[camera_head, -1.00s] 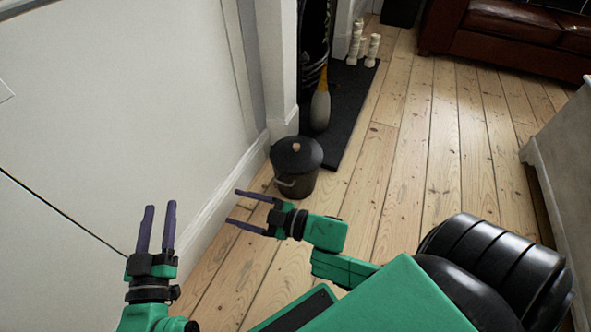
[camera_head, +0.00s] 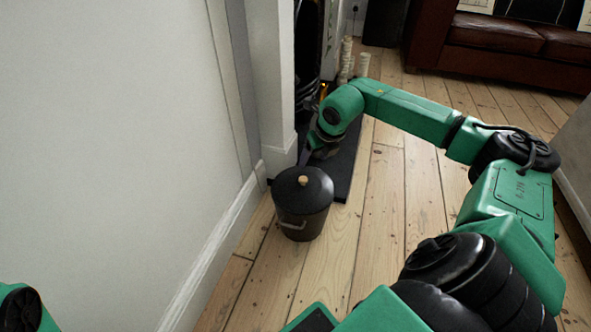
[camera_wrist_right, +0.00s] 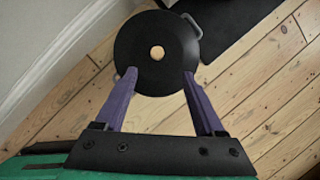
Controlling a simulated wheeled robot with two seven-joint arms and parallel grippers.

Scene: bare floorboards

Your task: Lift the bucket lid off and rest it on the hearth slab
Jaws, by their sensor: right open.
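The dark bucket (camera_head: 302,218) stands upright on the floorboards beside the wall, with its black lid (camera_head: 290,186) on. The lid has a round light wooden knob (camera_head: 303,181). My right gripper (camera_head: 308,158) is above and just behind the bucket in the head view, partly hidden by its own wrist. In the right wrist view it is open (camera_wrist_right: 159,74), with its purple fingers pointing to the lid (camera_wrist_right: 150,35) and the knob (camera_wrist_right: 157,53) beyond and between the tips. The dark hearth slab (camera_head: 346,165) lies behind the bucket, partly covered by my arm. My left gripper is out of view.
The white wall and skirting (camera_head: 215,245) run close along the left. Cream candles (camera_head: 362,65) stand at the slab's far end. A red-brown leather sofa (camera_head: 490,55) is at the back. The floorboards right of the bucket are clear.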

